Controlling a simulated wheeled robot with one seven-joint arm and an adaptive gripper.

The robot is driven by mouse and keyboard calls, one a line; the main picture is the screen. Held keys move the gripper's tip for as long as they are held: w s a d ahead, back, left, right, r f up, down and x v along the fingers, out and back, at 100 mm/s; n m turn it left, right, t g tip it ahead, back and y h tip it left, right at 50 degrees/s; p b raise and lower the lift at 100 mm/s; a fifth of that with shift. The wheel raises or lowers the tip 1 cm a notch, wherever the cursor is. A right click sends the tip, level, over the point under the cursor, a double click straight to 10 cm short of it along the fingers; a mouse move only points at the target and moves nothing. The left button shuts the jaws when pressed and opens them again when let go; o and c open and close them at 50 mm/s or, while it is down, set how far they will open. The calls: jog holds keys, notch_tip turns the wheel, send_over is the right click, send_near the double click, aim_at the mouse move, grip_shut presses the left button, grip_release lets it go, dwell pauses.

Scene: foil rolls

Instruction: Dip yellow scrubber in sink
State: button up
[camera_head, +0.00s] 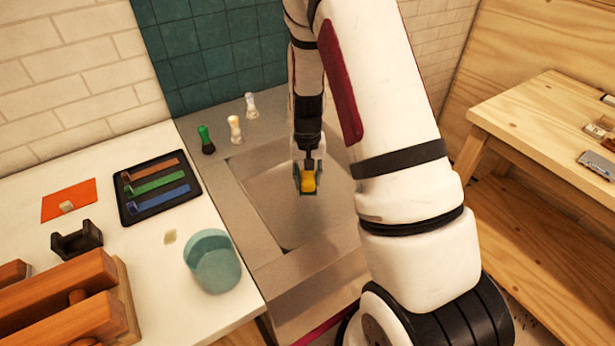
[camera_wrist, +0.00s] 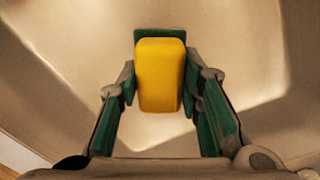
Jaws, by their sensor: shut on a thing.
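The yellow scrubber (camera_wrist: 159,75) is held between the green-padded fingers of my gripper (camera_wrist: 160,82). In the head view my gripper (camera_head: 307,172) points down over the metal sink (camera_head: 275,205), with the yellow scrubber (camera_head: 308,182) at its tips. The scrubber appears over or within the basin opening, apart from the basin walls. How far it is from the basin floor cannot be told. My arm hides the right part of the sink.
Several small bottle-like objects, including a green-topped one (camera_head: 206,139), stand behind the sink's left. A teal cup (camera_head: 212,262), a black tray (camera_head: 157,187) and wooden blocks (camera_head: 65,305) occupy the left counter. A wooden table (camera_head: 550,125) stands at right.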

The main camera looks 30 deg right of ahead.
aim_at(308, 176)
jog(key=shift+r+p, duration=1.75)
jog(key=shift+r, duration=3.05)
notch_tip(308, 176, up, 4)
jog(key=shift+p, duration=0.55)
